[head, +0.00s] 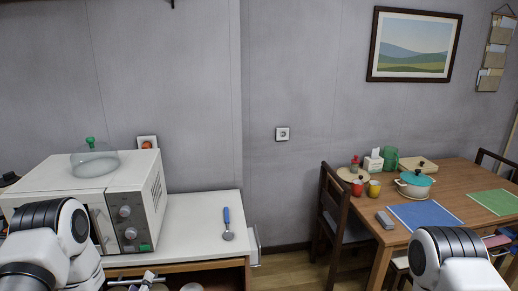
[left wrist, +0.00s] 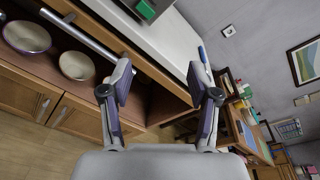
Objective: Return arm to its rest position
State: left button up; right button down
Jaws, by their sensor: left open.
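My left gripper (left wrist: 160,70) is open in the left wrist view, with nothing between its fingers. In the head view only a small part of it (head: 148,280) shows low in front of the counter's front edge. A blue-handled utensil with a metal head (head: 227,222) lies on the white counter top (head: 190,212), apart from the gripper. Its blue handle also shows behind the right finger in the left wrist view (left wrist: 203,55). A metal rail (left wrist: 80,37) runs along the counter front. My right arm is at the lower right; its gripper is out of view.
A white microwave (head: 128,208) with a glass lid (head: 95,162) on top stands on the counter's left.

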pick_arm(q)
jog(key=s+d+f+n+g+h, duration=0.3)
jog(key=s+d+f+n+g, duration=0.5)
jog(key=s+f, duration=0.55)
jog(key=s+d+f+n+g, duration=0.1)
jog(key=s+n+g, duration=0.3)
jog(key=s+n, duration=0.5)
jog(key=s+d+f+n+g, duration=0.1)
jog(key=s+n+g, duration=0.3)
jog(key=s+n, duration=0.5)
jog(key=shift+s+d+f, duration=0.35)
jog(key=shift+s+d, duration=0.1)
jog(key=shift+s, duration=0.4)
